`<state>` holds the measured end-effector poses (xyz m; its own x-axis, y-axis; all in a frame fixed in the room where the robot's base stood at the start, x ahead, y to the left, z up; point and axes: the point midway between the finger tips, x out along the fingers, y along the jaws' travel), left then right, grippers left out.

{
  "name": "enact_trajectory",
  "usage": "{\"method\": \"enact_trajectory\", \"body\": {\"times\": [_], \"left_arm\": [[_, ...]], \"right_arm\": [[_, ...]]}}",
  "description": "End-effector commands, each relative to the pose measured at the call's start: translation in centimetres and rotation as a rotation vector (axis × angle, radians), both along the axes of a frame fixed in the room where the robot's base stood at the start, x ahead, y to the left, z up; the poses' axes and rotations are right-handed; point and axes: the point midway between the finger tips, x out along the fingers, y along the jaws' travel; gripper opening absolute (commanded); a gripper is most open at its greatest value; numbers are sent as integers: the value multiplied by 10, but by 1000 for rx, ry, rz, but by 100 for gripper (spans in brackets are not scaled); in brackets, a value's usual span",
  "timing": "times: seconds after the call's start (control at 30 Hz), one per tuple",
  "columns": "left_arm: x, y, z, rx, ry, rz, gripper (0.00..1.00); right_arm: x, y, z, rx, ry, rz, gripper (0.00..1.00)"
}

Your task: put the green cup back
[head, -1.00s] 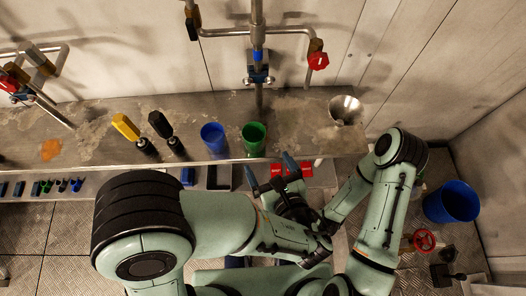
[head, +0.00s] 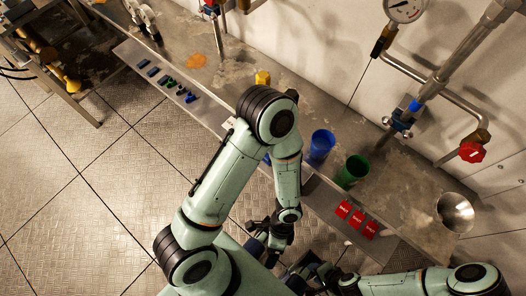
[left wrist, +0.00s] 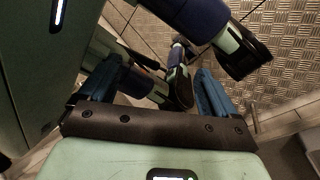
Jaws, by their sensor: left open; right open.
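The green cup (head: 353,171) stands upright on the metal counter, beside the blue cup (head: 320,146). Neither gripper touches it. My right gripper (head: 312,274) is low in the head view, in front of the counter and below the cup in the picture; it is open, and I see nothing held in it. My left gripper (left wrist: 156,90) is open in the left wrist view, with nothing held between its blue fingers; parts of my own body show beyond them. In the head view the left gripper is partly hidden beside the wrist. The green cup does not show in the left wrist view.
Red labelled blocks (head: 356,220) lie on the lower ledge before the cup. A metal funnel (head: 455,212) is to its right. Pipes with a red valve handle (head: 471,152) rise behind. A yellow-handled tool (head: 263,77) stands further left.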

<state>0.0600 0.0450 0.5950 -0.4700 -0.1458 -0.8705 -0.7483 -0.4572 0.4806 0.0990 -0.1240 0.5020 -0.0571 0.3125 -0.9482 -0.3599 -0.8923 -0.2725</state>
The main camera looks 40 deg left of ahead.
Motion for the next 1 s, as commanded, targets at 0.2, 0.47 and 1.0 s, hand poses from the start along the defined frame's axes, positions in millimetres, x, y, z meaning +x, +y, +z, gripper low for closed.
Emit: {"method": "enact_trajectory", "body": {"times": [0.2, 0.47, 1.0], "left_arm": [[29, 32, -64, 115, 31, 989, 91], [38, 79, -93, 250, -26, 1382, 91], [41, 79, -53, 252, -22, 1376, 91]], "right_arm": [[0, 0, 0, 0, 0, 0, 43], [0, 0, 0, 0, 0, 0, 43], [1, 0, 40, 2, 8, 4, 43]]}}
